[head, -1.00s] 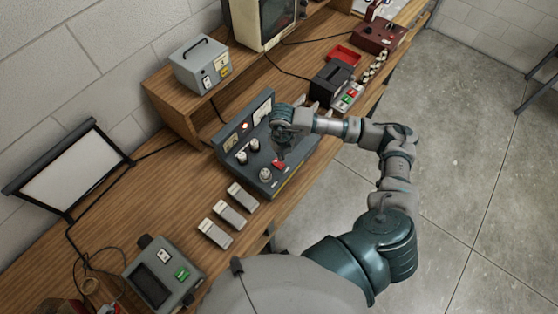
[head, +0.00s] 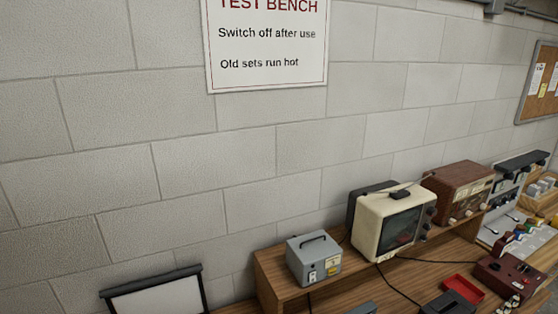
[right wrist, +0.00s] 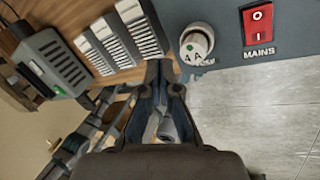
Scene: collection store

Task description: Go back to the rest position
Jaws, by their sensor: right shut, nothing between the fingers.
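My right gripper (right wrist: 165,72) shows in the right wrist view, its two fingers together at the tips with nothing between them. Beyond the fingers, apart from them as far as I can tell, is the grey-blue panel (right wrist: 222,45) of a bench unit, with a pale knob (right wrist: 196,42) and a red rocker switch (right wrist: 258,24) marked MAINS. Neither arm shows in the head view now. My left gripper is not in view.
Grey slatted blocks (right wrist: 125,42) and a grey box (right wrist: 54,62) are on the wooden bench. In the head view the shelf holds a grey case (head: 314,260), a cream monitor (head: 392,222) and a brown radio (head: 459,189). Grey floor (right wrist: 268,110) is clear at right.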

